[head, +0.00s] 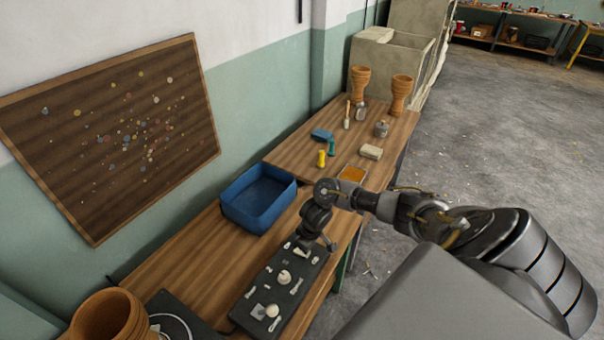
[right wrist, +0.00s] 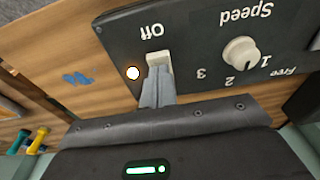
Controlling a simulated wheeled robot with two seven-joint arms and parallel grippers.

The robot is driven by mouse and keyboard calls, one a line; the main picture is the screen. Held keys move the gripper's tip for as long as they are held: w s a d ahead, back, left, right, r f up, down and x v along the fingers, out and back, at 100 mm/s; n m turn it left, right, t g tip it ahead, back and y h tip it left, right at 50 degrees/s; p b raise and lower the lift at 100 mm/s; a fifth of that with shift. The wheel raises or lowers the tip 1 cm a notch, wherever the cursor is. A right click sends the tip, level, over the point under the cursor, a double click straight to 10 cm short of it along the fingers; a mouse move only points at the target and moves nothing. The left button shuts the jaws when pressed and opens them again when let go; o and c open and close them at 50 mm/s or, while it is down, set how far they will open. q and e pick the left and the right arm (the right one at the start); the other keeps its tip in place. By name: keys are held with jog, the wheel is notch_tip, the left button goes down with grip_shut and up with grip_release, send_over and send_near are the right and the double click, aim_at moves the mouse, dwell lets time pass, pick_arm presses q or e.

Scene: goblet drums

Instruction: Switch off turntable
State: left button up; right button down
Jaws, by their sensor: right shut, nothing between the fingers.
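A black control panel (head: 262,297) with pale knobs and switches lies on the wooden bench. In the right wrist view the panel (right wrist: 205,75) shows a pale switch (right wrist: 159,61) beside an upside-down "Off" label, and a small bright lamp (right wrist: 133,73). My right gripper (head: 329,244) is over the panel's far end; its closed, empty fingers (right wrist: 158,72) are right at the switch's edge. I cannot tell if they touch it. A dark plate with a round rim (head: 175,325), perhaps the turntable, is cut off at the bottom left. My left gripper is out of view.
A clay goblet drum (head: 108,318) stands at bottom left. A blue tub (head: 258,198) sits beside the panel by the wall. A speed knob (right wrist: 240,52) is right of the switch. Tools and two clay goblets (head: 360,84) (head: 400,94) stand farther along the bench.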

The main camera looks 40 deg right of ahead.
jog(key=shift+f+b, duration=0.35)
jog(key=shift+f, duration=0.3)
notch_tip(320, 180, up, 7)
jog(key=p, duration=0.8)
jog(key=shift+r+p, duration=0.1)
jog(key=shift+p, duration=0.25)
dwell(0.5)
